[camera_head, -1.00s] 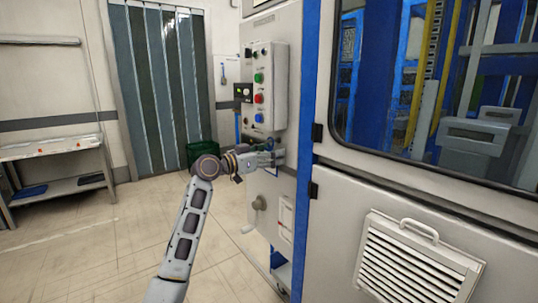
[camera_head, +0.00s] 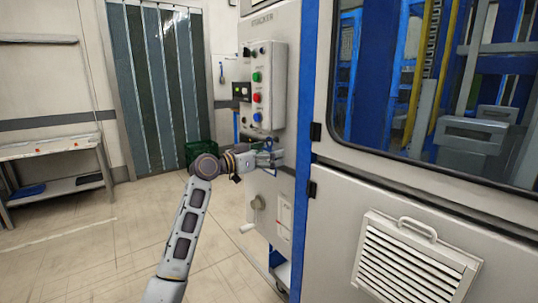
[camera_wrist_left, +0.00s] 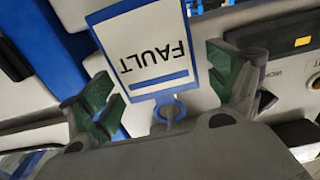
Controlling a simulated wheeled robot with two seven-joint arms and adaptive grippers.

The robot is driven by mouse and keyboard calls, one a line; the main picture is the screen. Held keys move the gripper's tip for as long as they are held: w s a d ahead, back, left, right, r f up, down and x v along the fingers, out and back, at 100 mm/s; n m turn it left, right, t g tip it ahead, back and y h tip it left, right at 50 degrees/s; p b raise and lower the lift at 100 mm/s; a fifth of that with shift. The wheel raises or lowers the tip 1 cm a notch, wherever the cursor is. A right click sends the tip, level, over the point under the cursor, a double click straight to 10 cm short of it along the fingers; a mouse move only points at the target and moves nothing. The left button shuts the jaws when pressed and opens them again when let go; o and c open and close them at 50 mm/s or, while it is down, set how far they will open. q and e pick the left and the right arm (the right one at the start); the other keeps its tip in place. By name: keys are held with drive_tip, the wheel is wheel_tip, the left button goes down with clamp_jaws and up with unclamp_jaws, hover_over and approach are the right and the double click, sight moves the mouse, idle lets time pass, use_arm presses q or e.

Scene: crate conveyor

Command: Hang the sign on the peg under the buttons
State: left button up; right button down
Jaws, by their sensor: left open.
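The white sign (camera_wrist_left: 148,50) with a blue border reads FAULT and appears upside down in the left wrist view. Its blue ring (camera_wrist_left: 171,111) is at the near end, around or against a small grey peg (camera_wrist_left: 160,117); I cannot tell exactly how it sits. My left gripper (camera_head: 272,154) is open just below the button panel (camera_head: 258,86). In the left wrist view its green-padded fingers (camera_wrist_left: 164,84) stand apart on both sides of the sign, with gaps to it. My right gripper is not in view.
The panel sits on a grey cabinet with a blue post (camera_head: 310,120) to its right. A crank handle (camera_head: 254,204) sticks out below my left gripper. A green bin (camera_head: 201,152) stands behind the arm. Floor to the left is clear.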

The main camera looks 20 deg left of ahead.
use_arm(q)
drive_tip(key=shift+a, duration=0.1)
drive_tip(key=v, duration=1.1)
drive_tip(key=shift+s+a, duration=0.25)
drive_tip(key=shift+s, duration=0.1)
idle(0.6)
